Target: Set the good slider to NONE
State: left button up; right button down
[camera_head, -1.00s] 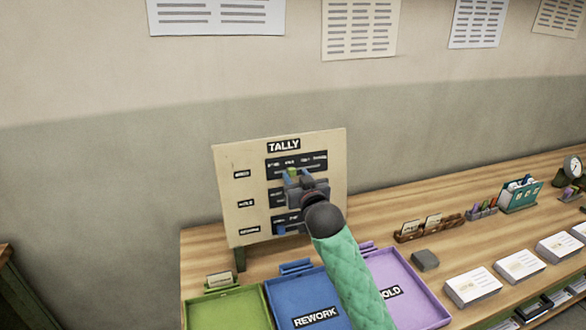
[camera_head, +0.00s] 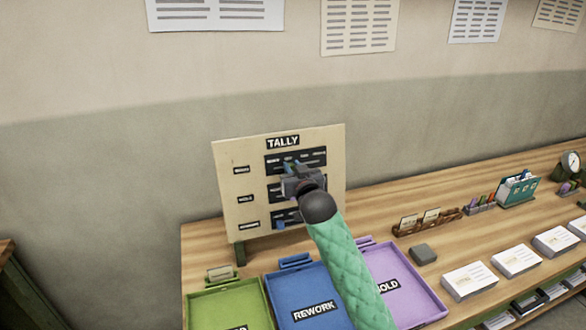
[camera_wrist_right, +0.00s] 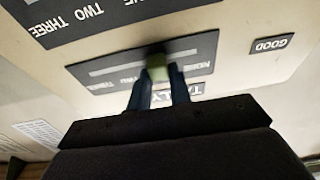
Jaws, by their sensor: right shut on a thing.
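The cream TALLY board (camera_head: 233,188) stands upright at the back left of the bench, with three dark slider panels. My right gripper (camera_head: 289,168) is at the top panel. In the right wrist view the board is upside down, and my right gripper (camera_wrist_right: 159,78) is shut on the small green knob (camera_wrist_right: 157,66) of the good slider, in the row labelled GOOD (camera_wrist_right: 270,44). The knob sits partway along its slot, between TWO and NONE; the label behind the fingers is hidden. In the head view my gripper largely hides the knob. My left gripper is not in view.
Below the board lie a green tray (camera_head: 225,302), a blue REWORK tray (camera_head: 285,290) and a purple HOLD tray (camera_head: 415,297). Paper stacks (camera_head: 470,282) and a teal file holder (camera_head: 518,190) stand to the right. A blue slider knob (camera_head: 281,224) is on the bottom panel.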

jog(key=shift+s+a, duration=0.25)
jog(key=shift+a, duration=0.55)
jog(key=shift+s+a, duration=0.25)
jog(key=shift+a, duration=0.5)
jog(key=shift+s+a, duration=0.25)
jog(key=shift+a, duration=0.65)
jog(key=c, duration=1.4)
grip_release()
jog(key=shift+o, duration=0.6)
jog(key=shift+a, duration=0.2)
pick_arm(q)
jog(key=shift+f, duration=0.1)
pick_arm(e)
jog(key=shift+d, duration=0.15)
jog(key=shift+s+d+f, duration=0.1)
jog(key=shift+s, duration=0.1)
pick_arm(q)
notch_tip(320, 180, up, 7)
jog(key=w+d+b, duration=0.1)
jog(key=b, duration=0.2)
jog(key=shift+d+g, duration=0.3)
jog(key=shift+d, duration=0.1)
pick_arm(e)
send_near(272, 164)
jog(key=shift+v, duration=0.8)
